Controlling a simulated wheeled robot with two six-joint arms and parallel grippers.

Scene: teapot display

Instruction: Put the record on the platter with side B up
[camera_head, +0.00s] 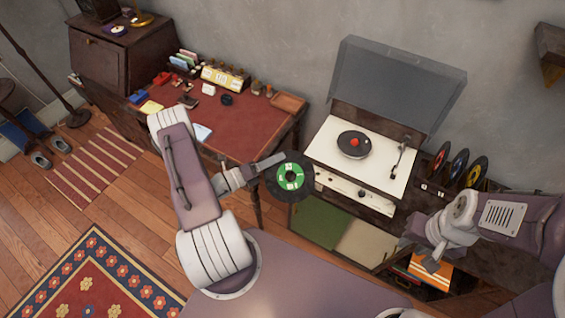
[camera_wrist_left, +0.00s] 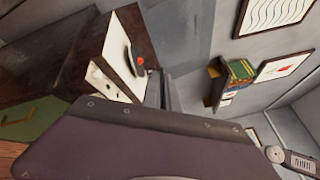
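A black record (camera_head: 272,189) with a green label and white marks is at the tip of my left gripper (camera_head: 283,160), which grips its upper left edge. The record is held in the air, left of the record player (camera_head: 325,139), its label facing the head camera. The side letter is too small to read. The black platter (camera_head: 343,150), with a red piece at its centre, sits on the player's cream top; it also shows in the left wrist view (camera_wrist_left: 140,70). My right gripper (camera_head: 420,255) looks open and empty, in front of the cabinet.
The player's tinted lid (camera_head: 395,85) stands open behind it. The tonearm (camera_head: 400,155) is right of the platter. Several records (camera_head: 458,165) stand upright at the right. A desk (camera_head: 250,135) with small items is at the left. Orange-striped sleeves (camera_head: 430,272) sit low in the cabinet.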

